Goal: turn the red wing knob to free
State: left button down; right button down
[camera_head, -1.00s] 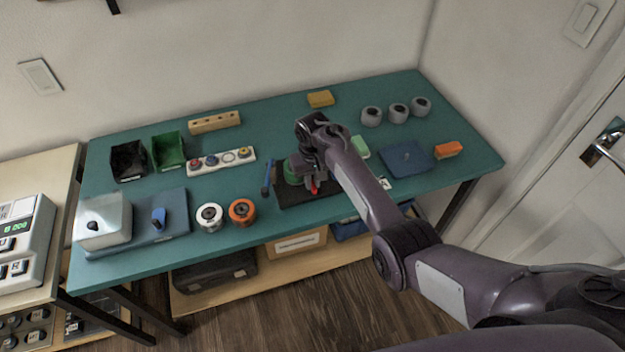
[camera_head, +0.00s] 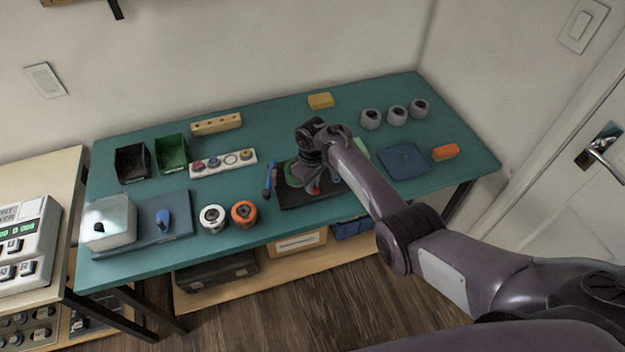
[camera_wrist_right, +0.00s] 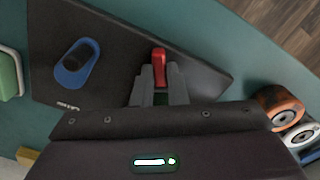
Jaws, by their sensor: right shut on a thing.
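The red wing knob (camera_wrist_right: 158,58) shows between the fingertips of my right gripper (camera_wrist_right: 155,80) in the right wrist view. The gripper is shut on it. In the head view only a small red bit of the knob (camera_head: 315,190) shows beneath my right gripper (camera_head: 313,183), which is over the black base plate (camera_head: 294,200). The base plate (camera_wrist_right: 110,50) also shows in the right wrist view, with a blue oval part (camera_wrist_right: 77,66) on it. A green round part (camera_head: 292,179) is partly hidden behind the gripper. My left gripper is not in view.
A blue-handled tool (camera_head: 269,179) lies left of the plate. White (camera_head: 212,217) and orange (camera_head: 243,213) spools stand at the front.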

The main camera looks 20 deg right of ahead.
jog(key=n, duration=0.5)
jog(key=shift+n, duration=0.4)
jog(key=n, duration=0.5)
jog(key=shift+s+a+n, duration=0.1)
jog(key=shift+s+n, duration=0.05)
jog(key=shift+n, duration=0.25)
jog(key=c, duration=1.4)
grip_release()
jog(key=shift+c, duration=0.2)
notch_tip(320, 180, up, 8)
jog(key=shift+f+p, duration=0.1)
jog(key=shift+p, duration=0.85)
